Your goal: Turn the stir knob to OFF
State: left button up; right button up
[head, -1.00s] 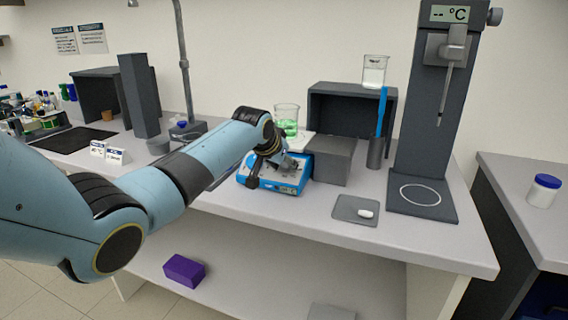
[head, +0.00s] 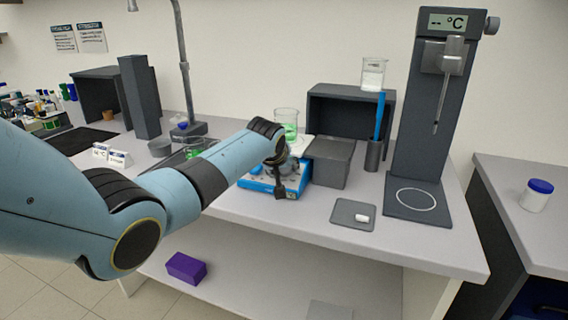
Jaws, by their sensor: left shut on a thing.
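The blue hotplate stirrer (head: 258,187) stands near the front edge of the bench, in the middle of the head view. A beaker with green liquid (head: 287,122) shows behind my wrist. My left gripper (head: 281,190) is at the stirrer's front, pointing down and shut on the stir knob. The knob itself is hidden behind the gripper, so its setting cannot be read. My left forearm and wrist cover part of the stirrer's top. My right gripper is not in view.
A grey box (head: 331,162) stands just right of the stirrer. A grey pad (head: 353,214) holds a small white piece. A tall dark stand with a °C display (head: 425,130) rises at the right. A purple box (head: 186,268) lies on the lower shelf.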

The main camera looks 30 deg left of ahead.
pick_arm(q)
jog(key=n, duration=0.6)
jog(key=shift+w+d+r+g+y, duration=0.1)
jog(key=shift+g+y, duration=0.3)
jog(key=n+g, duration=0.1)
jog(key=n, duration=0.4)
jog(key=shift+w+n, duration=0.1)
jog(key=shift+n, duration=0.6)
jog(key=o, duration=1.2)
jog(key=shift+c, duration=0.2)
jog(key=v, duration=1.2)
jog(key=shift+w+d, duration=0.1)
